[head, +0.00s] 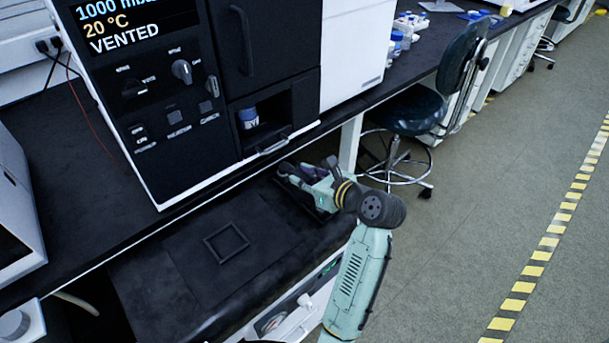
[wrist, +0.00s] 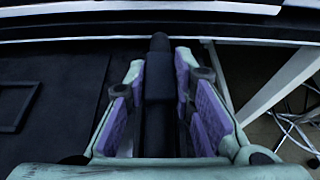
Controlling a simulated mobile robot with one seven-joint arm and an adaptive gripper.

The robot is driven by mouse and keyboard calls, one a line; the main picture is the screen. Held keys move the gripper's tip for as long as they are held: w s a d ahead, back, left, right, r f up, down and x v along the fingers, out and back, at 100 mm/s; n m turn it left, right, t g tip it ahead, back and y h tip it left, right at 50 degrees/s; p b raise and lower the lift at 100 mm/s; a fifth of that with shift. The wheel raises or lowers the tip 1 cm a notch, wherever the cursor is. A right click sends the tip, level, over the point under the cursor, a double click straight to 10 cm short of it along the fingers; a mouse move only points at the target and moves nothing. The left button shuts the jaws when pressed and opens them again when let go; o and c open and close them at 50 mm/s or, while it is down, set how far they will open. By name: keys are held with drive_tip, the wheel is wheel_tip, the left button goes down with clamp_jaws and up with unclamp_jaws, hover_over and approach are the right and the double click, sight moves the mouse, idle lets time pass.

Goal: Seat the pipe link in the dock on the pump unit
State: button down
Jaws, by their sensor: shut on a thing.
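My gripper (head: 308,180) is above the right end of the pump unit's black top (head: 165,285), just under the bench edge. In the wrist view its purple-padded fingers (wrist: 160,64) stand on both sides of the pipe link (wrist: 158,90), a dark bar with a thicker block, and it is shut on it. The link is hardly told from the dark surface in the head view. The dock (head: 227,242), a raised square black frame, lies on the pump unit left of my gripper. It also shows at the left of the wrist view (wrist: 14,105). Nothing is visible inside it.
The bench edge (head: 257,157) overhangs behind my gripper, with a black instrument (head: 165,100) reading VENTED on it. A white bench leg (head: 350,142) and a swivel chair (head: 410,110) stand to the right. The pump unit's top around the dock is clear.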

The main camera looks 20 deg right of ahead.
drive_tip(key=shift+f, duration=0.15)
drive_tip(key=c, duration=1.3)
unclamp_jaws()
drive_tip(key=shift+f, duration=0.1)
drive_tip(key=v, duration=1.2)
